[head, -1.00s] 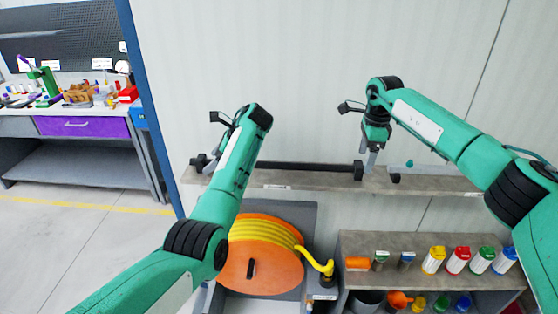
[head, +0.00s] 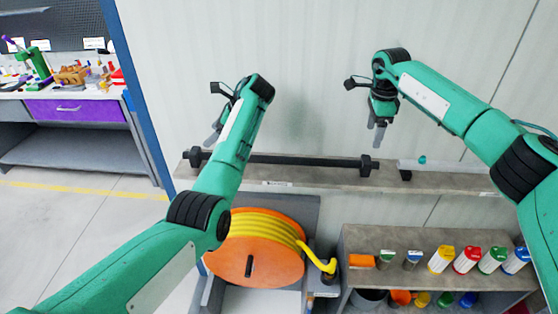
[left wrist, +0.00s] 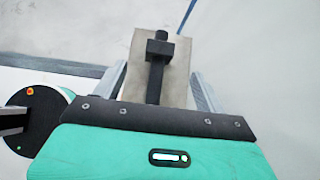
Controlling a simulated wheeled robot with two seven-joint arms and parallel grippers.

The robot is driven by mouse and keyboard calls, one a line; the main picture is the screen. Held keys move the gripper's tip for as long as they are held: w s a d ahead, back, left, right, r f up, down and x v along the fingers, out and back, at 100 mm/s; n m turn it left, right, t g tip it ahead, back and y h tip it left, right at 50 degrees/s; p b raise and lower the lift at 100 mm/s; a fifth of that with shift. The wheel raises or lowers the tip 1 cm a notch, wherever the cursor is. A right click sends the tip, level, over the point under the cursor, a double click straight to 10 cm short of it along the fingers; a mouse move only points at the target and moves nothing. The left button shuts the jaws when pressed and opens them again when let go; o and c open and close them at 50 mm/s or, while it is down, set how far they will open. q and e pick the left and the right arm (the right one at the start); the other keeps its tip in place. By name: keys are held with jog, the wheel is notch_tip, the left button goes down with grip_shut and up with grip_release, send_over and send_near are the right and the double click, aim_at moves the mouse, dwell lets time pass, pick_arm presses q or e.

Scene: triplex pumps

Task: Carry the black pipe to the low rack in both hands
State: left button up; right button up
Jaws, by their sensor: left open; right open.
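The black pipe (head: 300,160) lies level along a wall shelf (head: 290,179), with a thick black collar at each end. My left gripper (head: 213,137) is open and empty above the pipe's left end. In the left wrist view the pipe (left wrist: 154,85) appears between the two spread grey fingers (left wrist: 158,85), over the shelf surface. My right gripper (head: 377,138) is open above the pipe's right end, apart from it. I cannot tell which shelf is the low rack.
A pale pipe with a teal part (head: 440,165) lies to the right on the same shelf. Below stand an orange hose reel (head: 250,262) with yellow hose and a low shelf unit (head: 400,240) with coloured containers. A workbench (head: 65,125) is at the left; floor before it is clear.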

aim_at(195, 150)
pick_arm(q)
jog(key=x, duration=1.3)
jog(key=shift+f, duration=0.15)
pick_arm(e)
notch_tip(195, 150, down, 13)
jog(key=shift+f, duration=0.1)
pick_arm(q)
grip_shut()
pick_arm(e)
jog(key=shift+w, duration=0.1)
grip_shut()
pick_arm(q)
jog(key=shift+w, duration=0.1)
